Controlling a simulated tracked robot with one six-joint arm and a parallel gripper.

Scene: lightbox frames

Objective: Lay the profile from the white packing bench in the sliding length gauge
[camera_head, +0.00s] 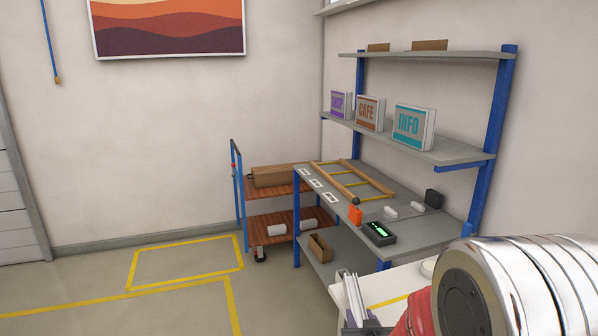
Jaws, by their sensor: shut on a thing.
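My gripper (366,328) shows only in part at the bottom edge, low over the near corner of the white packing bench (405,282). It is shut on a pale, narrow piece (352,298), which looks like the profile. The fingertips and how the piece sits between them are hard to make out. I cannot pick out the sliding length gauge for certain.
The marked floor (185,268) at left is clear.

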